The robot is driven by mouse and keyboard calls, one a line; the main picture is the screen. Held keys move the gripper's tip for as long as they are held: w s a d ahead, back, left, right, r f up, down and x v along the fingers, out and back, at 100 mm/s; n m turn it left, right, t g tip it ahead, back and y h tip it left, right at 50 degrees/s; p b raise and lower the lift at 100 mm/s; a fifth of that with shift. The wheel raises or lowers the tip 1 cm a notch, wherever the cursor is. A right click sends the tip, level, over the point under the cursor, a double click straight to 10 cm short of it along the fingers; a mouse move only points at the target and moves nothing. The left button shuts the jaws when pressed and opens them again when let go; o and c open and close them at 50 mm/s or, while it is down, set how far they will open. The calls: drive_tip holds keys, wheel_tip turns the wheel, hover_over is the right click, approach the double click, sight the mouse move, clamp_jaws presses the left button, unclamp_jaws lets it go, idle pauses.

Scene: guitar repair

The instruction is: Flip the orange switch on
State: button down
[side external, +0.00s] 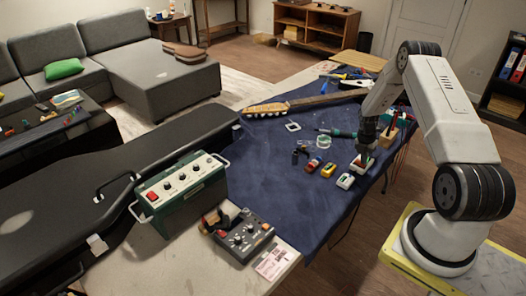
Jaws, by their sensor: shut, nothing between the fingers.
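A row of small coloured boxes lies on the dark blue cloth (272,170). They are a red-orange one (313,164), a yellow one (328,170) and a white one with green (345,181). Another pale box with red (361,164) sits just behind the white one. My gripper (363,155) points down, shut and empty, right over this pale box. I cannot tell whether the tips touch it.
A green box with knobs and a red switch (180,189) and a dark knobbed unit (238,234) stand at the front. A guitar neck (300,103), pliers (301,150) and a green-handled tool (338,133) lie on the cloth. A wooden block with tools (390,138) stands right of my gripper.

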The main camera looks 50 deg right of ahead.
sight(358, 160)
drive_tip(key=shift+w+a, duration=0.1)
drive_tip(key=shift+w, duration=0.65)
drive_tip(key=shift+r, duration=0.2)
wheel_tip(358, 160, up, 14)
drive_tip(key=w, duration=0.2)
drive_tip(key=shift+f, duration=0.25)
drive_tip(key=shift+s, duration=0.15)
idle(0.3)
drive_tip(key=shift+s+r, duration=0.15)
drive_tip(key=shift+s, duration=0.45)
